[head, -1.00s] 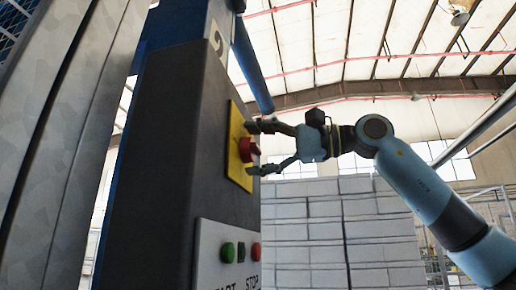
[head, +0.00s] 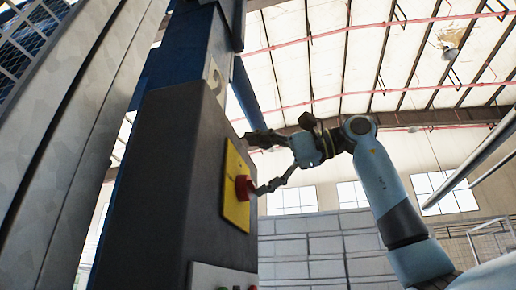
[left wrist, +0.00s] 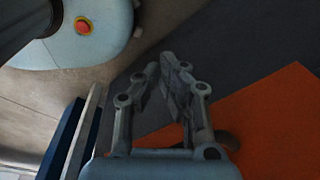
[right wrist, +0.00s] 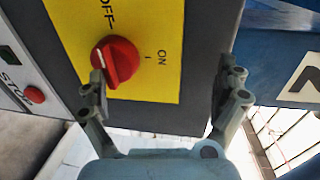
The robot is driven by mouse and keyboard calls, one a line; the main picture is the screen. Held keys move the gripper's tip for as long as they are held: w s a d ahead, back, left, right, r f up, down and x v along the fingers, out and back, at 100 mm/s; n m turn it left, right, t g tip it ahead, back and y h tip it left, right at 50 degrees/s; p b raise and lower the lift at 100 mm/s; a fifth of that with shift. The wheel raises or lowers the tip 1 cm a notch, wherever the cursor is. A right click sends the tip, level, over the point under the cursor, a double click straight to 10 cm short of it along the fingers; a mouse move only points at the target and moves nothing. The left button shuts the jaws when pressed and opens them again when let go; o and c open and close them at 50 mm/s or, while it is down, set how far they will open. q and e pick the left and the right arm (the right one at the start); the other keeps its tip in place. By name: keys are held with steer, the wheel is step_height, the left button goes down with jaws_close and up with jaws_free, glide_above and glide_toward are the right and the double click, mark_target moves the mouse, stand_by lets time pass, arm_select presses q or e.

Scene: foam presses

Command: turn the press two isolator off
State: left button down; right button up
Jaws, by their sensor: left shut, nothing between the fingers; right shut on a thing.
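The press two isolator is a red rotary knob (head: 244,188) on a yellow plate (head: 235,205), fixed to a dark column. In the right wrist view the knob (right wrist: 117,62) shows beside OFF and ON lettering, its white mark toward the left. My right gripper (head: 268,163) is at the plate. One fingertip is against the knob's edge; the other stands well apart, near the column's edge. What that second finger bears on is unclear. My left gripper (left wrist: 168,75) is shut and empty, away from the isolator.
Green and red start and stop buttons (right wrist: 35,95) sit on a pale panel beside the isolator. A "2" sign (head: 215,80) is above on the column. A pale block wall (head: 320,250) stands behind. An orange surface (left wrist: 270,120) lies by my left gripper.

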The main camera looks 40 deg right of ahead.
steer(key=shift+t+y, duration=0.6)
steer(key=shift+t, duration=0.2)
step_height(320, 180, up, 5)
steer(key=shift+s+a+f, duration=0.15)
steer(key=shift+f, duration=0.05)
step_height(320, 180, down, 4)
steer(key=shift+r+g+h, duration=0.1)
steer(key=shift+g+h, duration=0.5)
steer(key=shift+g, duration=0.2)
steer(key=shift+s+d+f+b, duration=0.2)
steer(key=shift+s+d+b, duration=0.1)
steer(key=shift+b, duration=0.15)
steer(key=shift+c, duration=0.3)
steer(key=shift+s+d, duration=0.15)
steer(key=f+b+v, duration=0.1)
steer(key=b+v, duration=0.2)
steer(key=v, duration=0.7)
steer(key=shift+s+d+f+b, duration=0.25)
steer(key=shift+s+f+b, duration=0.1)
steer(key=shift+s, duration=0.15)
